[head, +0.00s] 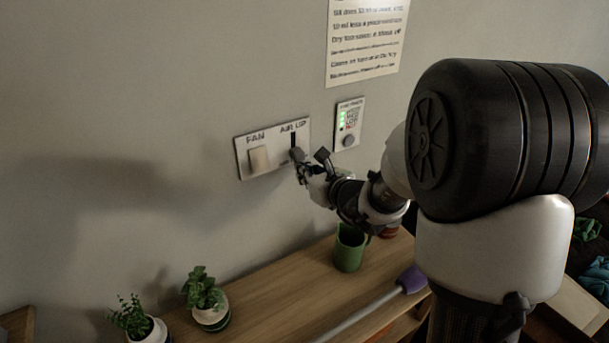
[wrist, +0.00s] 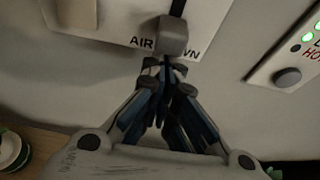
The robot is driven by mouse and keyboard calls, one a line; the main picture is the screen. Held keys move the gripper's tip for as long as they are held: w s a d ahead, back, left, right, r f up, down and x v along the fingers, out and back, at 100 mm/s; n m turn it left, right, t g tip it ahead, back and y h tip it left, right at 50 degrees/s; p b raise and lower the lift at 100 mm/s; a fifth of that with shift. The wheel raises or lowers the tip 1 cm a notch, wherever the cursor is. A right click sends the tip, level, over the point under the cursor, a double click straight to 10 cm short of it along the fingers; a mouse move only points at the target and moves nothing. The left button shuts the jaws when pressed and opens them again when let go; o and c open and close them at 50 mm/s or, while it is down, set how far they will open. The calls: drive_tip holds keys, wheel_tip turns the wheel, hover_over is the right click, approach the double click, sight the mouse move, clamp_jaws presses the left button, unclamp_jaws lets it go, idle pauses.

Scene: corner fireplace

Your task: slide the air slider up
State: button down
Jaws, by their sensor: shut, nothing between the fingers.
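The air slider is a grey knob (wrist: 174,36) at the lower end of a dark vertical slot (wrist: 178,7), over the "AIR DOWN" lettering in the wrist view. In the head view the slot (head: 293,140) runs up from the knob toward the "AIR UP" label on a white wall panel (head: 274,161). My gripper (wrist: 165,68) is shut and empty, its fingertips just below the knob. In the head view my gripper (head: 301,168) is at the panel's lower right, partly covering it. Whether the fingertips touch the knob I cannot tell.
A fan rocker switch (head: 259,159) is left of the slider. A small panel with green lights and a round knob (head: 348,140) is to the right. Below, a wooden shelf (head: 262,288) holds a green mug (head: 349,249), potted plants (head: 204,297) and a purple-ended rod (head: 411,279).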

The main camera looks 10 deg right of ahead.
sight(301, 154)
drive_tip(key=shift+r, duration=0.1)
wheel_tip(301, 154, up, 5)
drive_tip(key=p, duration=0.2)
drive_tip(key=shift+p, duration=0.4)
drive_tip(key=shift+f, duration=0.2)
drive_tip(key=shift+w, duration=0.1)
